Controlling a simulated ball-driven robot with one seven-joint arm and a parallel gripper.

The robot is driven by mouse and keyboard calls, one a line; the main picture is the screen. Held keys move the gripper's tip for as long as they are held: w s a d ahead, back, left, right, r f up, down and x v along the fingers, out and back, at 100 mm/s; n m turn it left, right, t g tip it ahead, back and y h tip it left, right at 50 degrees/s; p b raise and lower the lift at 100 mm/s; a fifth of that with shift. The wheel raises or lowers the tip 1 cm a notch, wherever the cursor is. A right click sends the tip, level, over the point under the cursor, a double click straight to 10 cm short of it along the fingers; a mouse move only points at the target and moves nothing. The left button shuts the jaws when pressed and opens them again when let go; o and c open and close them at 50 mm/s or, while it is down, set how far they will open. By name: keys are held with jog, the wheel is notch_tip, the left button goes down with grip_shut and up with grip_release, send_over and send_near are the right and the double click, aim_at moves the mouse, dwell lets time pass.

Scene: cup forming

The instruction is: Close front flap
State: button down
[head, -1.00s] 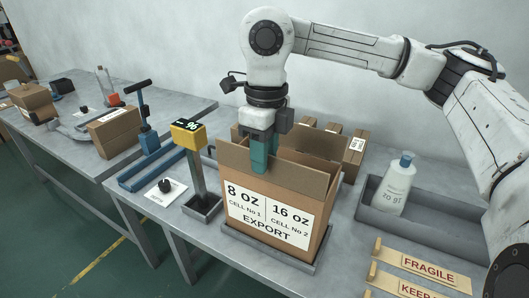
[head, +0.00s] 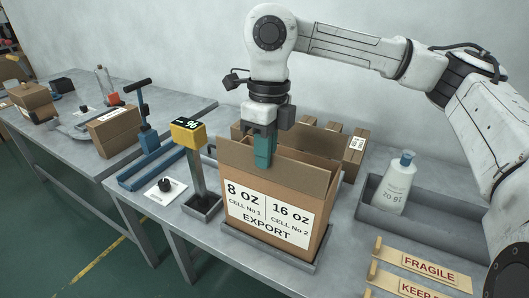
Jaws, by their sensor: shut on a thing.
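The open-topped brown carton (head: 322,215) stands on the bench with its printed label, "8 OZ", "16 OZ" and "EXPORT", towards me. Its front flap (head: 235,160) stands up above the label. My gripper (head: 264,157) points down at the middle of this flap's top edge, with its teal fingers overlapping the edge. It is shut on the front flap. The far finger and the carton's inside are mostly hidden behind the flap.
The carton sits in a shallow grey tray (head: 268,259). A yellow-topped display post (head: 187,134) stands close on its left. Several small cartons (head: 354,150) are behind. A white bottle (head: 397,185) stands in a grey bin to the right, with labelled wooden plates (head: 425,264) in front.

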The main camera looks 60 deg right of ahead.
aim_at(264, 176)
jog(key=d+y+b, duration=0.1)
jog(key=y, duration=0.2)
jog(key=shift+d+f+b, duration=0.35)
jog(key=shift+d+b, duration=0.05)
jog(key=shift+d+f+y+b, duration=0.15)
jog(key=shift+d+y+b, duration=0.25)
jog(key=shift+y, duration=0.55)
jog(key=shift+d+f+y+b, duration=0.15)
jog(key=shift+d+y+b, duration=0.2)
jog(key=shift+y, duration=0.6)
jog(key=c, duration=1.3)
grip_release()
jog(key=shift+d+r, duration=0.1)
jog(key=v, duration=1)
jog(key=shift+w+d+r, duration=0.15)
jog(key=shift+d+r, duration=0.05)
jog(key=shift+c, duration=0.5)
